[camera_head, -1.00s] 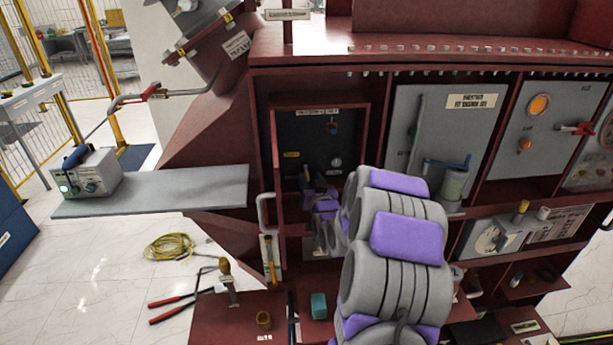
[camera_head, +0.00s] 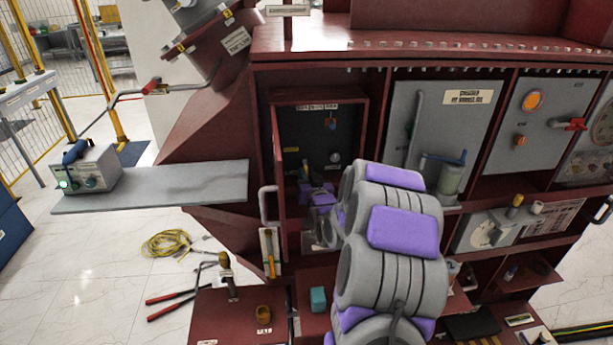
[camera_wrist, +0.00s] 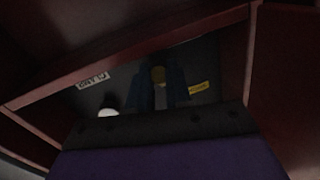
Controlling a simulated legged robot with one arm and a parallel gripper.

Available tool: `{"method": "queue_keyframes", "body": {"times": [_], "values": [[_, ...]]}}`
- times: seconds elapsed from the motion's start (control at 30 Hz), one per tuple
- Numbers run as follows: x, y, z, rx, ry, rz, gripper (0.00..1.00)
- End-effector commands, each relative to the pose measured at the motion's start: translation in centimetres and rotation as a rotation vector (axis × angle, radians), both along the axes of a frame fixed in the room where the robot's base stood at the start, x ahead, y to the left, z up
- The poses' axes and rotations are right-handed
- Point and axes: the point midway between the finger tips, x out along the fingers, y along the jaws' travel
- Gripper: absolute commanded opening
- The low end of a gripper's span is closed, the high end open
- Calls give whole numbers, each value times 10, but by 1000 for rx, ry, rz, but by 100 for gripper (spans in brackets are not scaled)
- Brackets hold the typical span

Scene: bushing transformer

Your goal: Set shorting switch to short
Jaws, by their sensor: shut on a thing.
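A small open-fronted compartment with a dark back panel (camera_head: 318,128) is in the middle of the head view. My gripper (camera_wrist: 160,97) reaches into its lower part, seen by its purple wrist (camera_head: 318,197) in the head view. A small yellow tip (camera_head: 305,164) shows just above the wrist in the head view. My wrist and arm hide the handle's base and exact position.
The compartment's red frame (camera_head: 273,160) is close around my wrist. A white round knob (camera_head: 335,157) sits to the right on the panel. Tools and small parts lie on the lower red shelf (camera_head: 215,318).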

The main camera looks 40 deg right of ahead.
Motion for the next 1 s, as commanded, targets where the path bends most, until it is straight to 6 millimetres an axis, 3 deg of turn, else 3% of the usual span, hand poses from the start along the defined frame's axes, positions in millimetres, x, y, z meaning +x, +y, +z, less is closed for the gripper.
{"method": "queue_keyframes", "body": {"times": [0.37, 1.0], "values": [[-4, 1, 13, 96, 154, -2, 0], [-1, 1, 39, 373, 605, -1, 0]]}}
